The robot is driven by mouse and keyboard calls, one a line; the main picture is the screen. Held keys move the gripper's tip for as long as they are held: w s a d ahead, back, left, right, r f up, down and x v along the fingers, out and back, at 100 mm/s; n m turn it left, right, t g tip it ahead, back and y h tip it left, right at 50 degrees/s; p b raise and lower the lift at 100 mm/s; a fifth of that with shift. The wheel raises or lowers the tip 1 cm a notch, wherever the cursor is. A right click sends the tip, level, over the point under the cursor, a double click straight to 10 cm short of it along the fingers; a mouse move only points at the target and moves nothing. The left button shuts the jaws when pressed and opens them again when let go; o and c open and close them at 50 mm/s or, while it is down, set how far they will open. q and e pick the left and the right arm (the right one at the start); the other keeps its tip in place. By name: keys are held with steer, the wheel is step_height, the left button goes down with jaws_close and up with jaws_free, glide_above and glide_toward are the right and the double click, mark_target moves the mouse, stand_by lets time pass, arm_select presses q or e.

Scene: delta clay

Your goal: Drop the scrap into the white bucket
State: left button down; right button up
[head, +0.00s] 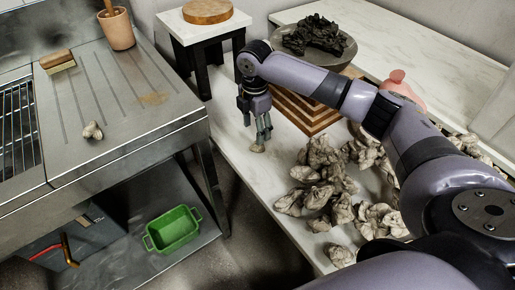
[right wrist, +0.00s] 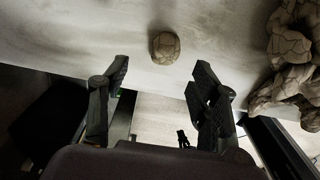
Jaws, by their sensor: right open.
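My right gripper (head: 262,131) points down over the near edge of the marble counter, and its fingers are open and empty. A small, rounded tan lump (head: 258,147), perhaps the scrap, lies on the counter just below the fingertips. In the right wrist view, the lump (right wrist: 166,47) sits beyond the gap between the open fingers (right wrist: 160,75), apart from both. Another small pale lump (head: 93,130) lies on the metal drainboard. No white bucket shows in either view. My left gripper is not in view.
Several crumpled clay pieces (head: 325,185) cover the counter to the right, also in the right wrist view (right wrist: 292,45). A stepped wooden stand (head: 300,112) and a bowl of dark clay (head: 345,50) stand behind. A green tub (head: 173,230) sits on the low shelf under the drainboard (head: 120,85).

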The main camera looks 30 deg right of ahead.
mark_target(256, 145)
steer(key=shift+f, duration=0.9)
steer(key=f, duration=0.2)
steer(key=s+f+b, duration=0.1)
steer(key=f, duration=0.1)
steer(key=shift+a, duration=0.1)
steer(key=shift+w+f, duration=0.1)
steer(key=shift+f, duration=0.5)
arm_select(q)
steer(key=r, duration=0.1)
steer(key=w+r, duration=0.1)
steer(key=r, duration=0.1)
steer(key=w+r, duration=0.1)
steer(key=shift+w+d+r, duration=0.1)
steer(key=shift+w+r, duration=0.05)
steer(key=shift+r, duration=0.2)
arm_select(e)
steer(key=shift+c, duration=0.2)
jaws_close()
